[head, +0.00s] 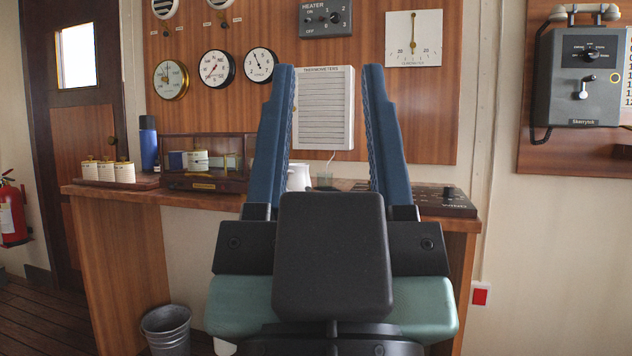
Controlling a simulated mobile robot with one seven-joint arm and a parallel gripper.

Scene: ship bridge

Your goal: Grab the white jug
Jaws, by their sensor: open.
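The white jug (299,177) stands on the wooden desk (455,222), seen between the fingers of my gripper. Its lower part is hidden behind my gripper's dark body, and its left side meets the left finger in the picture. My gripper (328,72) is open, with two blue fingers pointing up in the picture and nothing held between them. It appears nearer to the camera than the jug and does not seem to touch it.
A glass-fronted wooden case (206,180), a blue flask (148,145) and several white canisters (107,171) stand on the desk's left. A dark panel (437,200) lies at its right. A metal bucket (167,329) stands on the floor. Gauges hang on the wall behind.

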